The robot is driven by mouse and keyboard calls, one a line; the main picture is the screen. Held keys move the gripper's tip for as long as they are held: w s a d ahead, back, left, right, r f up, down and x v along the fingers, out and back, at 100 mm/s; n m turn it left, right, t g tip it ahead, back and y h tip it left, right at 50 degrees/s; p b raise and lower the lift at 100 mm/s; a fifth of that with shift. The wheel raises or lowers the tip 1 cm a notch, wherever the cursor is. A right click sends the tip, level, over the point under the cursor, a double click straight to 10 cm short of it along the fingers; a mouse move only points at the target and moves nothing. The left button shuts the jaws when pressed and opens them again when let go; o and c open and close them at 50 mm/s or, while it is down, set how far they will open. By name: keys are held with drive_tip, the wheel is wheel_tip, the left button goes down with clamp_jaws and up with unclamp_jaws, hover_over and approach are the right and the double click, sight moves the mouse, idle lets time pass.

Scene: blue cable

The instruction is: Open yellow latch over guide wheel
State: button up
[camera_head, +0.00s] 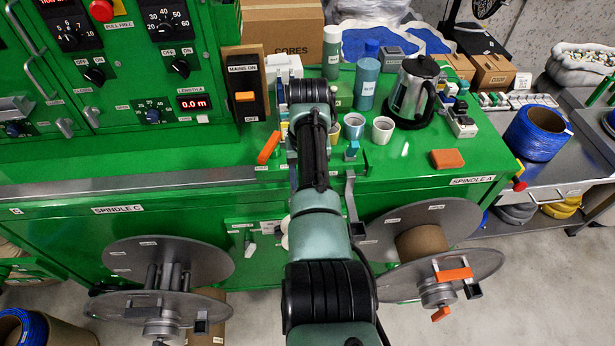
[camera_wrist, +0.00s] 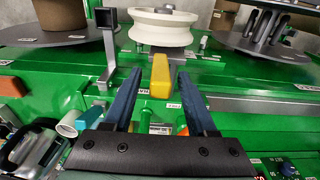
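The yellow latch (camera_wrist: 161,76) shows in the wrist view as a stubby yellow bar, in front of the white guide wheel (camera_wrist: 162,25). The wheel is grooved and stands at the top of the view. My gripper (camera_wrist: 158,76) is open, with one blue finger on each side of the latch. I see gaps between the latch and both fingers; whether the latch lies at fingertip depth I cannot tell. In the head view my arm hides the gripper and the latch; a sliver of a white round part, possibly the wheel, shows beside the arm.
A grey upright bracket (camera_wrist: 110,55) stands left of the fingers in the wrist view. Spindle discs (camera_wrist: 270,35) lie beyond. In the head view, mugs (camera_head: 382,129), a kettle (camera_head: 412,92) and an orange lever (camera_head: 268,148) stand on the green bench (camera_head: 420,170) around my arm.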

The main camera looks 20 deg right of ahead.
drive_tip(key=shift+r, duration=0.1)
drive_tip(key=r, duration=0.3)
drive_tip(key=r+b, duration=0.1)
drive_tip(key=r, duration=0.3)
drive_tip(key=r+b, duration=0.1)
drive_tip(key=r, duration=0.3)
drive_tip(key=shift+s+a+r, duration=0.15)
drive_tip(key=shift+s+r, duration=0.1)
drive_tip(key=shift+s, duration=0.15)
drive_tip(key=shift+r+p, duration=0.3)
drive_tip(key=shift+r, duration=0.4)
